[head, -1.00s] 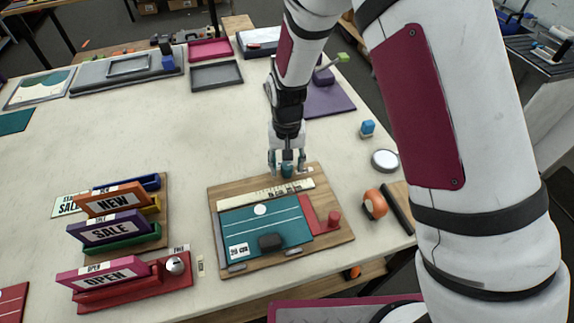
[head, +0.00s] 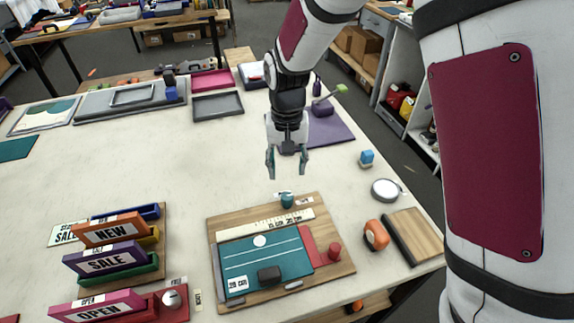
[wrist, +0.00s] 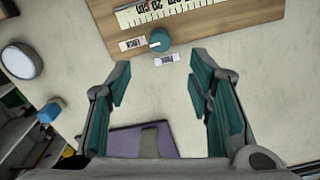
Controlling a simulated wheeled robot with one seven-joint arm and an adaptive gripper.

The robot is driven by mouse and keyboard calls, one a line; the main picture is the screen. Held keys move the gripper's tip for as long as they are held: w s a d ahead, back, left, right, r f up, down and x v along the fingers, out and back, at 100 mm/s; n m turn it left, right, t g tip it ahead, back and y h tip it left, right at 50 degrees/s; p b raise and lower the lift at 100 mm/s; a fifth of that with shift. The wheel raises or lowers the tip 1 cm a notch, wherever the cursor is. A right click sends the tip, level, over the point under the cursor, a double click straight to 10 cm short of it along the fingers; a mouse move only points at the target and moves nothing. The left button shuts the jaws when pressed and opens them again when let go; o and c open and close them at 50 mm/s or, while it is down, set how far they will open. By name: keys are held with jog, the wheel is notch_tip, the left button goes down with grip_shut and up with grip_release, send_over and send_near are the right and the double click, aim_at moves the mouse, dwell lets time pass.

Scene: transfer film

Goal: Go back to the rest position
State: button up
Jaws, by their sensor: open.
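My gripper (head: 287,165) is open and empty, with its fingers pointing down. It hangs above the table, behind the back edge of a wooden board (head: 340,262). The wrist view also shows my gripper (wrist: 158,95) with its teal finger pads wide apart and nothing between them. A small teal knob (head: 287,201) stands on the board's back edge, below and apart from my gripper; it also shows in the wrist view (wrist: 159,41).
The board holds a teal mat (head: 262,262), a ruler (head: 262,226) and a red knob (head: 334,250). An orange object (head: 376,235), a round silver dish (head: 384,189) and a blue block (head: 366,158) lie right. Sign holders (head: 105,259) stand left. The table's middle is clear.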

jog(key=s+d+r+t, duration=0.2)
jog(key=s+d+r, duration=0.5)
jog(key=r, duration=0.3)
jog(key=s+d+r+t, duration=0.2)
jog(key=s+d+r, duration=0.45)
jog(key=r, duration=0.45)
jog(key=s+d+r+t, duration=0.1)
jog(key=s+d, duration=0.3)
jog(key=s, duration=0.4)
jog(key=shift+s+d+r+t, duration=0.25)
jog(key=shift+d+t, duration=0.05)
